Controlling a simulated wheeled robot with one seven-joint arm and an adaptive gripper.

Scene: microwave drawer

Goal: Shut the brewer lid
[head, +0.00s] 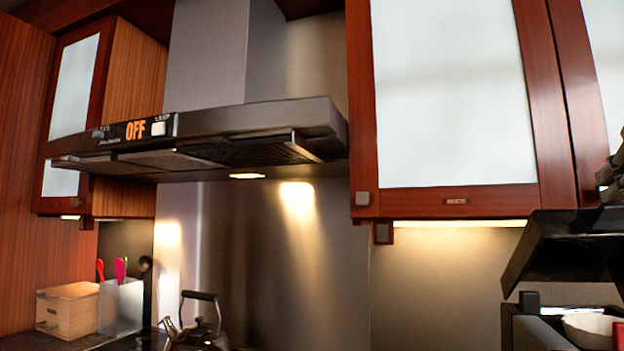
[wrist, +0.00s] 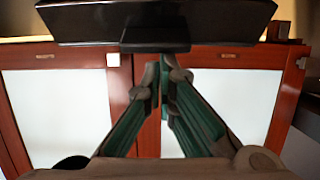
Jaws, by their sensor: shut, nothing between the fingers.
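The brewer's black lid (head: 565,250) is at the right of the head view. It is raised and tilted above the black brewer body (head: 528,328), with a clear gap between them. In the wrist view a wide black slab with a tab, which looks like the lid (wrist: 155,22), spans the top. My gripper (wrist: 164,70) is shut and empty, its fingertips close to the tab; contact cannot be told. In the head view only a dark part of my gripper (head: 614,170) shows at the right edge, above the lid, and its fingertips are not clear.
A wooden cabinet with a pale panel (head: 455,90) hangs behind the lid. The range hood (head: 225,135) is to the left, with a kettle (head: 200,330) below. A white bowl-like part (head: 590,330) shows at the brewer's opening. A wooden box (head: 68,308) stands far left.

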